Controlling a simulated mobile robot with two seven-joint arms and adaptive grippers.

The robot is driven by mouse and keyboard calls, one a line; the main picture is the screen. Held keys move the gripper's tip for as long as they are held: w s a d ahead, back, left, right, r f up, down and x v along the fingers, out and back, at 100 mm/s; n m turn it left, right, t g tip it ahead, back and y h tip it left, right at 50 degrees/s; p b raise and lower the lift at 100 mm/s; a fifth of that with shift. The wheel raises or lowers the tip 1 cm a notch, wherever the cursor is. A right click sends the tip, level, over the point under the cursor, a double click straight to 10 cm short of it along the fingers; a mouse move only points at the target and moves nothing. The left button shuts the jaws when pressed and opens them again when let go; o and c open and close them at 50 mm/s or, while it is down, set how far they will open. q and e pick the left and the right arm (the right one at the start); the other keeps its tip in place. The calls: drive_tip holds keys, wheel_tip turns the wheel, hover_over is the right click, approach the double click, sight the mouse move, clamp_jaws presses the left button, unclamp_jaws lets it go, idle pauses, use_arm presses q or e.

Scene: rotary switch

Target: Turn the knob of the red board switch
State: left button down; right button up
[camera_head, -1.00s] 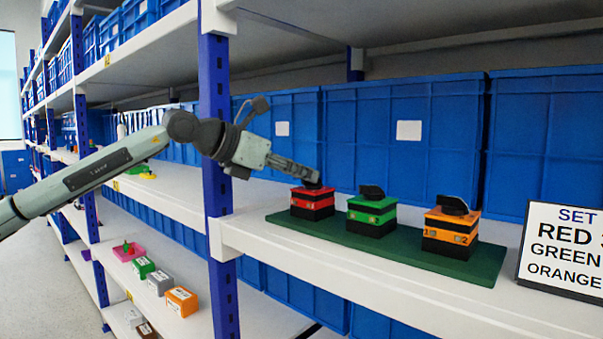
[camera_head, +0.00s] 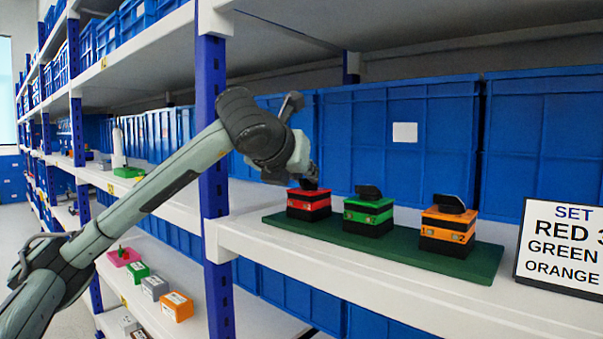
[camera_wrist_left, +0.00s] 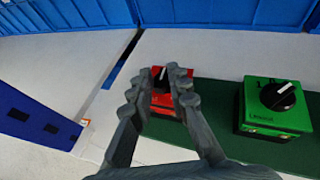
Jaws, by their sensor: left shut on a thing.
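The red switch (camera_head: 308,203) stands at the left end of a dark green board (camera_head: 385,244) on the shelf. My left gripper (camera_head: 311,178) is at its top and is shut on its black knob (camera_head: 309,184). In the left wrist view the gripper (camera_wrist_left: 159,82) has its fingers on either side of the knob (camera_wrist_left: 164,77), with the red body (camera_wrist_left: 165,103) below them. The fingers partly hide the knob, so its pointer setting is hard to read. My right gripper is not in view.
A green switch (camera_head: 368,216) and an orange switch (camera_head: 448,230) stand to the right on the same board. A sign (camera_head: 563,250) with setting text stands at the far right. Blue crates (camera_head: 400,140) line the back, and a blue post (camera_head: 212,180) stands left of the board.

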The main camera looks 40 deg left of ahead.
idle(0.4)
use_arm(q)
drive_tip(key=c, duration=1.5)
unclamp_jaws()
drive_tip(key=shift+w+d+f, duration=0.1)
drive_tip(key=shift+w, duration=0.05)
drive_tip(key=shift+o, duration=0.2)
drive_tip(key=v, duration=1.2)
drive_tip(key=shift+d, duration=0.1)
